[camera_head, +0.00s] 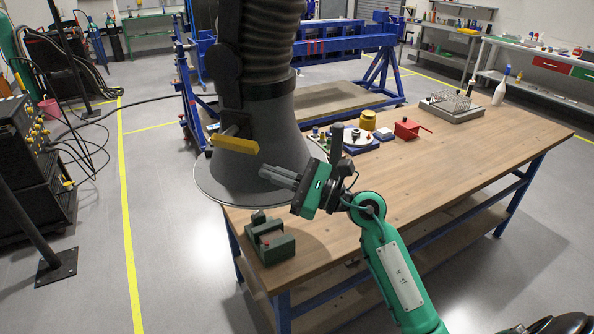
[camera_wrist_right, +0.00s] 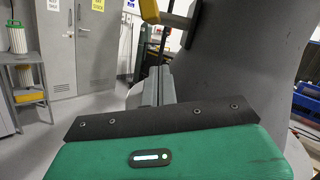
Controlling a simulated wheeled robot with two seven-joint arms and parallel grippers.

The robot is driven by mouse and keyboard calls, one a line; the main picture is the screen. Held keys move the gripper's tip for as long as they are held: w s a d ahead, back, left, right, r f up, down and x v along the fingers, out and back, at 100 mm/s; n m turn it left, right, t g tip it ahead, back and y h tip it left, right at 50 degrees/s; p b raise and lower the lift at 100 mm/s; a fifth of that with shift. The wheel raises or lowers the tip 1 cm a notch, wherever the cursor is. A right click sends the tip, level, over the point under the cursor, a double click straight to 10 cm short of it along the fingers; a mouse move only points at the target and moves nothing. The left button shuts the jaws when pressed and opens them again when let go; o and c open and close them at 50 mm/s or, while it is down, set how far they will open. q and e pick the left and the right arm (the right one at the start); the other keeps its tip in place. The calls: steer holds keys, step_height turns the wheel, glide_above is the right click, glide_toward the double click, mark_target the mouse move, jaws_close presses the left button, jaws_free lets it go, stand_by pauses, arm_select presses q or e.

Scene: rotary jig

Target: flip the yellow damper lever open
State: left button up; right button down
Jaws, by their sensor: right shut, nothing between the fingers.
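The yellow damper lever (camera_head: 234,144) sticks out sideways from the lower part of the grey extraction hood (camera_head: 270,122), which hangs over the table's left end. In the right wrist view, the yellow lever (camera_wrist_right: 150,10) shows at the top edge, partly cut off, with a grey bar beside it. My right gripper (camera_head: 263,171) is in front of the hood cone, a little below and right of the lever's end, apart from it. Its fingers are shut and empty; they also show in the right wrist view (camera_wrist_right: 157,84), pointing away below the lever. My left gripper is out of view.
The wooden table (camera_head: 470,150) carries a green vise-like block (camera_head: 270,242) at its near left corner. A round jig plate, a yellow cylinder (camera_head: 368,120), a red box (camera_head: 408,129) and a wire rack stand farther back. The hood's wide rim lies close around my gripper.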

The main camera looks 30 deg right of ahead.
steer(key=shift+r+p+x, duration=0.15)
steer(key=shift+p+x, duration=0.05)
steer(key=shift+x, duration=0.4)
steer(key=shift+r+p+x, duration=0.15)
steer(key=shift+x, duration=0.45)
steer(key=shift+s+a+r+p, duration=0.1)
steer(key=shift+s+r+p, duration=0.1)
steer(key=shift+r+p, duration=0.25)
steer(key=shift+s+a+r+p, duration=0.1)
steer(key=shift+s+r+p, duration=0.15)
steer(key=shift+r, duration=0.25)
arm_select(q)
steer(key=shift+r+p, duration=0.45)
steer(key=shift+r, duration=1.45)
arm_select(e)
steer(key=shift+s+a+r, duration=0.15)
steer(key=shift+s+r, duration=0.1)
steer(key=shift+r, duration=0.3)
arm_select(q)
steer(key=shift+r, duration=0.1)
